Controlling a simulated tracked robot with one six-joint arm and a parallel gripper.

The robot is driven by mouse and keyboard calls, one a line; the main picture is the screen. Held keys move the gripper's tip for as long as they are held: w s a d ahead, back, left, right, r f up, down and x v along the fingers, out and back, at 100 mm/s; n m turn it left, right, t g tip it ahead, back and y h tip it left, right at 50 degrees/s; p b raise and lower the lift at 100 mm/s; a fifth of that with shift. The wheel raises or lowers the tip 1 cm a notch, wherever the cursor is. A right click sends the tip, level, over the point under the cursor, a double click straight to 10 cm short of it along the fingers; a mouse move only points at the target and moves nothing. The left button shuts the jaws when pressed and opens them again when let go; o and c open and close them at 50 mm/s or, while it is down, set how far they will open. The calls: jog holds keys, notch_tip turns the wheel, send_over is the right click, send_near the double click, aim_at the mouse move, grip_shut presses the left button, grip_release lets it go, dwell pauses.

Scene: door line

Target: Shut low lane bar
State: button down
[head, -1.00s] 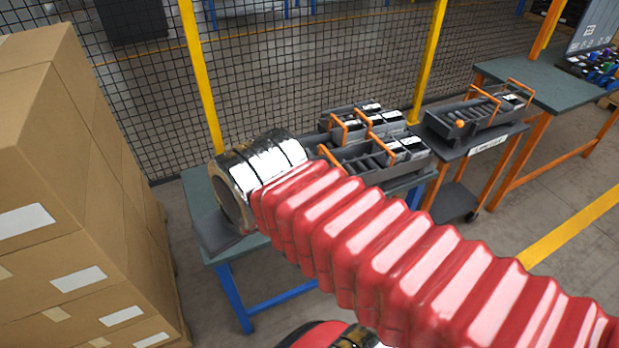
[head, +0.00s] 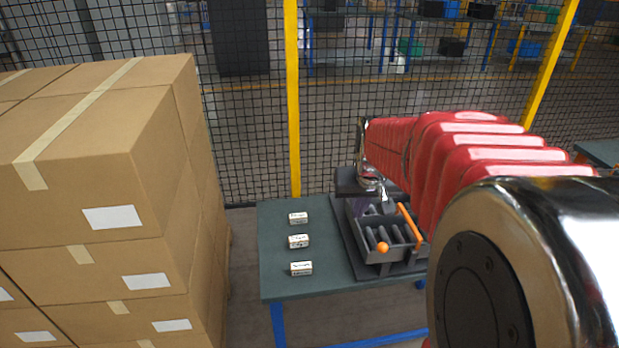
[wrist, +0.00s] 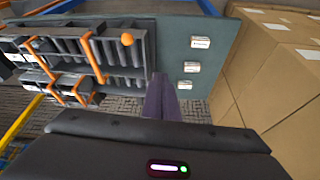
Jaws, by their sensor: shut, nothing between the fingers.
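A dark grey lane tray (head: 372,232) stands on the green table, with an orange bar (head: 409,224) along its right side and an orange knob (head: 382,247) at its near edge. In the wrist view the tray (wrist: 118,72) shows several parallel slots, the knob (wrist: 127,40) and an orange bar (wrist: 92,58) across it. Another orange bar (wrist: 42,60) lies further left. I cannot tell which bar is the low one. My gripper (wrist: 160,80) is shut and empty, its purple fingers beside the tray's slotted end; contact is unclear. My red arm hides the tray's right part in the head view.
Three small labelled blocks (head: 299,241) lie in a row on the green table (head: 330,283), left of the tray. Stacked cartons (head: 110,190) stand at the left. A mesh fence (head: 250,100) with yellow posts runs behind. The table's front left is clear.

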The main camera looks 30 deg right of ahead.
jog(key=w+d+f+m, duration=0.1)
jog(key=d+f, duration=0.4)
jog(key=d, duration=0.6)
jog(key=shift+w+m+g, duration=0.3)
jog(key=shift+m+g, duration=0.1)
jog(key=shift+f, duration=0.1)
jog(key=x, duration=1)
jog(key=shift+d, duration=0.1)
jog(key=shift+s+a, duration=0.55)
jog(key=shift+s, duration=0.3)
jog(key=shift+s+a, duration=0.55)
jog(key=shift+s, duration=0.25)
